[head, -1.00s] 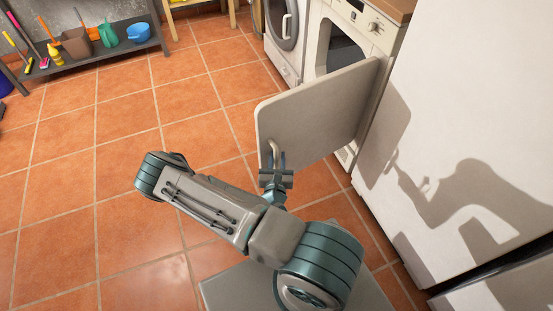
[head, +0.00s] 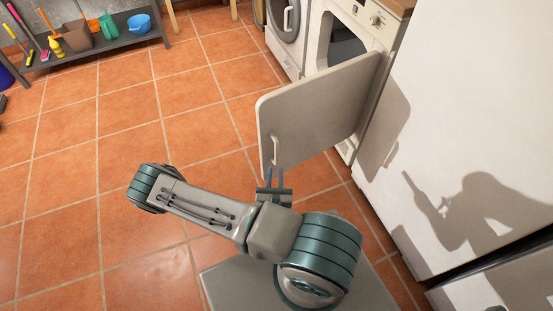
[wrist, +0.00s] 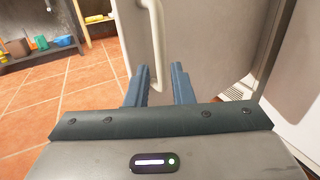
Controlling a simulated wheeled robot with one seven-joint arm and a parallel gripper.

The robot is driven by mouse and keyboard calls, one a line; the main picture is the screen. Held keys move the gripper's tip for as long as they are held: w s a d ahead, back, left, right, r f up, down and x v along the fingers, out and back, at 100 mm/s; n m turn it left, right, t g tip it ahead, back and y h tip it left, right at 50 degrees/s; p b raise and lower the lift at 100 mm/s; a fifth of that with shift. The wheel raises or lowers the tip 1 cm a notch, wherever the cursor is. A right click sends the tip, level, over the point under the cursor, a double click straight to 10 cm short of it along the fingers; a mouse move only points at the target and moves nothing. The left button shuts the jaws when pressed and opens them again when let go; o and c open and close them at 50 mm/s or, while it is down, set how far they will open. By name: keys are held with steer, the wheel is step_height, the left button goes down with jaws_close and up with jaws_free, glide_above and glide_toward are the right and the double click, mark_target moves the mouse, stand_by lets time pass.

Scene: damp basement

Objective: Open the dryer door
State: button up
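The dryer (head: 360,27) stands at the top right with its door (head: 320,115) swung wide open towards me, hinged on the right. The dark drum opening (head: 345,47) shows behind it. The door's pale handle (head: 275,150) is near its free edge and also shows in the wrist view (wrist: 157,45). My gripper (head: 274,172) is just below and in front of the handle.
A white cabinet or appliance (head: 470,110) stands close on the right, beside the open door. A washing machine (head: 284,25) is left of the dryer. A low shelf (head: 100,50) with buckets and bottles is at the top left. The tiled floor (head: 110,150) on the left is clear.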

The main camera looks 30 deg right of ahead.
steer(key=shift+v, duration=2.3)
steer(key=s+d+r+m+g+h+p, duration=0.1)
steer(key=r+m+g+h+p, duration=0.15)
steer(key=r+m+g, duration=0.6)
steer(key=s+d+r+m+g+h+p, duration=0.15)
steer(key=r+m+g+p, duration=0.35)
steer(key=r, duration=0.7)
steer(key=s+d+r+m+g+h+p, duration=0.1)
steer(key=s+r+m+g+h+p, duration=0.1)
steer(key=r+m+g, duration=0.6)
steer(key=a+r+m+t+y+p, duration=0.2)
steer(key=r+y, duration=0.3)
steer(key=r, duration=0.3)
steer(key=a+r+m+t+y+p, duration=0.3)
steer(key=a+r+m+y+p, duration=0.1)
steer(key=r, duration=0.5)
steer(key=s+a+r+m+t+y+p, duration=0.1)
steer(key=a+r+m+t+y+p, duration=0.2)
steer(key=r, duration=0.6)
steer(key=y, duration=0.2)
steer(key=shift+y, duration=0.4)
steer(key=shift+t, duration=0.25)
